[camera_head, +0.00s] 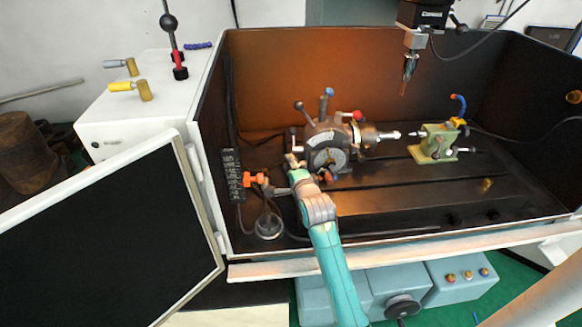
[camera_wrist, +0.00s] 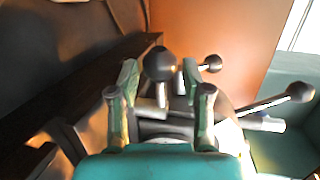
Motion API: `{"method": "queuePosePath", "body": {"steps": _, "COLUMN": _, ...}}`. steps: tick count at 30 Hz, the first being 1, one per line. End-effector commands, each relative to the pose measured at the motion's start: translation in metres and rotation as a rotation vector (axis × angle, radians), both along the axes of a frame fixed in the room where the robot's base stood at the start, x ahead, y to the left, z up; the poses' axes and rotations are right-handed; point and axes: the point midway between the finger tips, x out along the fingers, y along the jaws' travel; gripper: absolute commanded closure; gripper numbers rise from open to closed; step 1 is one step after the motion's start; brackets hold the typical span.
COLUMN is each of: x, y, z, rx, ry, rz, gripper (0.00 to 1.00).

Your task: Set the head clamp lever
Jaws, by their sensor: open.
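The indexing head (camera_head: 328,148) sits on the dark bed inside the enclosure and bears several levers: a dark ball-ended one (camera_head: 300,107), a blue one (camera_head: 327,93) and a red-knobbed one (camera_head: 356,115). Which is the head clamp lever I cannot tell. My gripper (camera_head: 292,162) is at the head's left side. In the wrist view my gripper (camera_wrist: 160,82) is open, with a dark ball knob (camera_wrist: 159,62) on a short pale stem between its fingertips; contact is unclear. Two more ball-ended levers, a nearer one (camera_wrist: 211,63) and a longer one (camera_wrist: 298,93), lie right of the fingers.
A green tailstock (camera_head: 433,146) stands right of the chuck. A probe-like tool (camera_head: 409,68) hangs above. An orange fitting (camera_head: 254,179) and a clear cup (camera_head: 269,225) are left of my arm. The enclosure's front edge (camera_head: 440,248) runs under my arm. The right front bed is mostly clear.

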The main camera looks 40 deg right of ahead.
Motion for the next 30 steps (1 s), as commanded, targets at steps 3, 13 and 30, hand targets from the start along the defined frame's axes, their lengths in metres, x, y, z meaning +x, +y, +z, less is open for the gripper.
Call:
{"method": "queuePosePath", "body": {"steps": 3, "x": 0.0015, "y": -0.0007, "z": 0.0003, "rx": 0.000, "ry": -0.001, "rz": 0.000, "gripper": 0.51}}
{"method": "queuePosePath", "body": {"steps": 13, "x": 0.0012, "y": -0.0005, "z": 0.0000, "rx": 0.000, "ry": -0.001, "rz": 0.000, "gripper": 0.91}}
{"method": "queuePosePath", "body": {"steps": 30, "x": -0.0024, "y": -0.0001, "z": -0.0027, "rx": 0.007, "ry": 0.007, "rz": 0.082, "gripper": 1.00}}
